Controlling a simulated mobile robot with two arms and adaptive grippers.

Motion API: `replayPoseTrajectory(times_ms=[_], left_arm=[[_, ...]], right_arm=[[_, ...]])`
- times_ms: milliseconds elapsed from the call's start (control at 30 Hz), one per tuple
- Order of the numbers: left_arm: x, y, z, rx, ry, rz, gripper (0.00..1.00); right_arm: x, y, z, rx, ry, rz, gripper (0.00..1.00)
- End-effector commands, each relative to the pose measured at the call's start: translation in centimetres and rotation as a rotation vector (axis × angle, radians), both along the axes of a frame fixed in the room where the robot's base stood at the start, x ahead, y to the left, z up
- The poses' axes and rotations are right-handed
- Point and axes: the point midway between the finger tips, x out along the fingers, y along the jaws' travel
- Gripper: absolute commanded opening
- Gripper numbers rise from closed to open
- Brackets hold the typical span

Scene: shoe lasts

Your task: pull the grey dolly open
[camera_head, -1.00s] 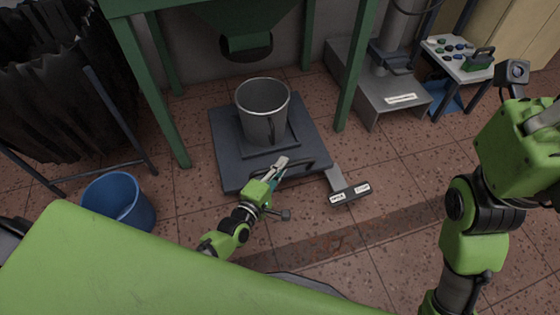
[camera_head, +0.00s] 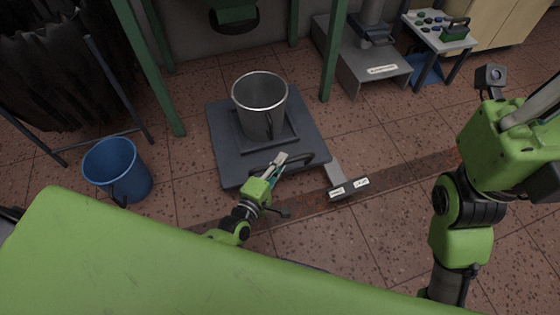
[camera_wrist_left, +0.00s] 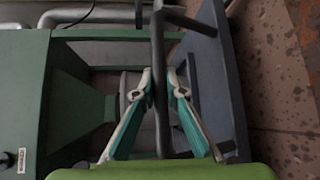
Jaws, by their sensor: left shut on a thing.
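The grey dolly (camera_head: 225,165) is a flat dark platform on the floor, and it carries a steel pot (camera_head: 260,110). Its dark bar handle (camera_head: 305,164) is on the near edge. My left gripper (camera_head: 279,163) is shut on this handle. In the left wrist view the handle (camera_wrist_left: 159,60) runs between the two fingertips (camera_wrist_left: 161,88), with the dolly (camera_wrist_left: 218,75) just to the right. The dolly stands in front of the green frame (camera_head: 329,60). My right gripper (camera_head: 535,105) is raised at the right edge, its fingers partly cut off.
A blue bucket (camera_head: 118,168) stands at the left, near a dark bag (camera_head: 50,60). A grey machine base (camera_head: 375,72) and a small table (camera_head: 440,35) are behind right. Floor at the right is clear.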

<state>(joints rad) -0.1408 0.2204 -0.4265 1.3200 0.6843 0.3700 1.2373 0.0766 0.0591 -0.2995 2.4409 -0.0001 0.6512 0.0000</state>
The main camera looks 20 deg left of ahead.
Motion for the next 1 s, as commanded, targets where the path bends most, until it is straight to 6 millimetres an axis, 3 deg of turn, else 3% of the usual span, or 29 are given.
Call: replayPoseTrajectory(times_ms=[200,233,300,733,1000], left_arm=[[-0.1,0.0,-0.1,0.001,0.002,0.001,0.0],[-0.1,0.1,-0.1,0.001,0.002,0.001,0.16],[-0.1,0.1,-0.1,0.001,0.002,0.001,0.29],[0.0,0.0,0.6,-0.002,-0.001,0.002,0.29],[0.0,0.0,4.8,-0.007,-0.007,0.005,0.29]], right_arm=[[0.0,0.0,0.1,0.003,-0.002,0.0,0.0],[0.0,0.0,0.1,0.003,-0.002,0.0,0.0],[-0.1,0.0,0.1,0.003,-0.004,0.0,0.0],[-0.2,0.0,0.3,0.002,-0.012,0.001,0.0],[-0.2,0.0,0.2,0.001,-0.01,0.001,0.0]])
